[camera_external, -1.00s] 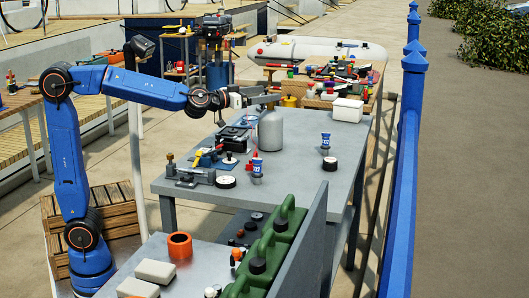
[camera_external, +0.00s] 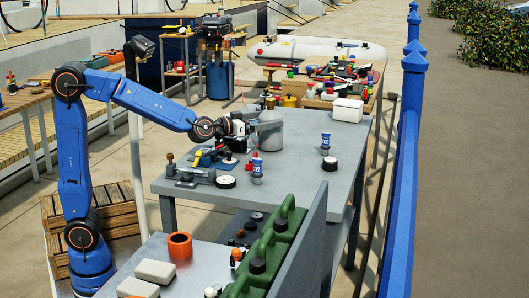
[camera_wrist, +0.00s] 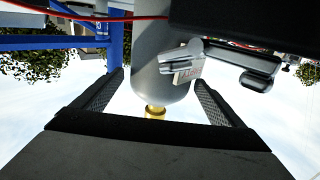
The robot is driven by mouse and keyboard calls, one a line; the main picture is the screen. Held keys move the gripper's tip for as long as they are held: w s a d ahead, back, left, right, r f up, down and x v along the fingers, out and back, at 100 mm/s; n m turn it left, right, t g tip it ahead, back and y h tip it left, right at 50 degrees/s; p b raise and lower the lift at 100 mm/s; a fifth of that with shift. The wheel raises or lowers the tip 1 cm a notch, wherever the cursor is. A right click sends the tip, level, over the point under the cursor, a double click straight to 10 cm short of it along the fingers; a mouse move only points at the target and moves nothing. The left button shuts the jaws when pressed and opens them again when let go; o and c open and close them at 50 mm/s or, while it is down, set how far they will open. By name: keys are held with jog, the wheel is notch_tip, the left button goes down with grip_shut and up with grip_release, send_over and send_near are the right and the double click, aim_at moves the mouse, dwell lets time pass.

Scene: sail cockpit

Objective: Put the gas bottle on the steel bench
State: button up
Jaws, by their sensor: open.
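The gas bottle (camera_external: 270,138) is a grey cylinder with a rounded top, standing upright on a grey table (camera_external: 310,180). A nearer grey surface with a metallic sheen (camera_external: 205,262) is at the bottom; I cannot tell which of the two is the steel bench. My gripper (camera_external: 257,126) is at the upper left side of the bottle. In the wrist view, which is upside down, the bottle (camera_wrist: 155,75) and its brass valve (camera_wrist: 155,111) show between the open fingers (camera_wrist: 159,78). I cannot tell whether the fingers touch it.
An orange ring-shaped container (camera_external: 180,246) and pale blocks (camera_external: 155,270) occupy the nearer surface.

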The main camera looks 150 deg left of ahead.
jog(key=shift+a, duration=0.95)
jog(key=c, duration=2)
jog(key=shift+w+r, duration=0.1)
jog(key=shift+r, duration=5)
